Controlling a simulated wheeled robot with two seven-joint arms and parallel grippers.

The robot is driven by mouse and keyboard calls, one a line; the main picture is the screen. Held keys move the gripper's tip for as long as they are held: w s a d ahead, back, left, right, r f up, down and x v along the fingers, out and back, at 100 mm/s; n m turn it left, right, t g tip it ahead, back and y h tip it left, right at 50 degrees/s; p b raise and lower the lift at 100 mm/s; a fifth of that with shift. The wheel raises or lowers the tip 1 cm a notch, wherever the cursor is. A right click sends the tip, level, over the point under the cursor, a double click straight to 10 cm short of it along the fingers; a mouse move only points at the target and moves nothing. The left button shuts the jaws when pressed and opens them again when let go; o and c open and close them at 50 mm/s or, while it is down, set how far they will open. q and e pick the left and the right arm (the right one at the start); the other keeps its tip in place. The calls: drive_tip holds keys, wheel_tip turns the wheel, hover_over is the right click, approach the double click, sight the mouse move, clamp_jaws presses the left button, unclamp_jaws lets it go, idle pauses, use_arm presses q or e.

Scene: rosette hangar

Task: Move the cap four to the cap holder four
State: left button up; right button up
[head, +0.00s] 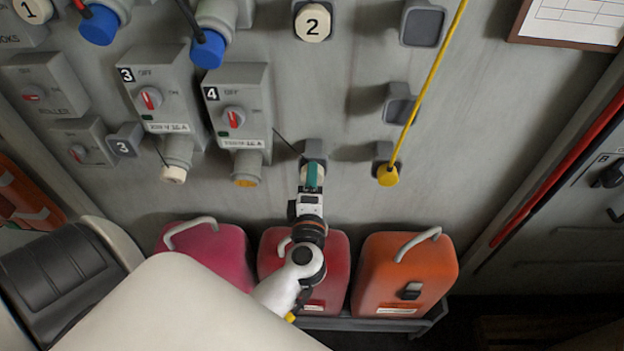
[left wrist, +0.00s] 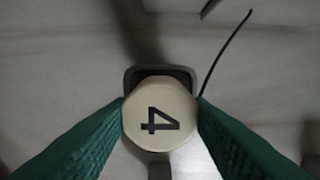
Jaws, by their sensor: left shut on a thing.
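Cap four, a round cream cap marked 4 (left wrist: 160,126), is between the two green fingers of my left gripper (left wrist: 160,118) in the left wrist view. Both fingers touch its sides. In the head view my left gripper (head: 312,178) is at the wall, and its fingers hide the cap. Cap holder four, a dark grey square holder (head: 314,148), is right behind the gripper tips. Its dark rim (left wrist: 160,72) shows above the cap in the left wrist view. The cap overlaps the holder, but I cannot tell whether it is seated. My right gripper is not in view.
The number 4 switch box (head: 237,100) has an uncovered orange socket (head: 245,182). A thin black cord (head: 285,142) runs near the gripper. A yellow cap (head: 387,176) on a yellow cord is to the right. Red and orange canisters (head: 405,270) stand below.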

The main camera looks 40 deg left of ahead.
use_arm(q)
drive_tip(key=shift+w+a+p, duration=0.3)
drive_tip(key=shift+w, duration=0.2)
idle(0.3)
drive_tip(key=o, duration=1.4)
drive_tip(key=shift+c, duration=0.2)
drive_tip(key=shift+s, duration=0.1)
drive_tip(key=b+v, duration=0.4)
drive_tip(key=v, duration=0.8)
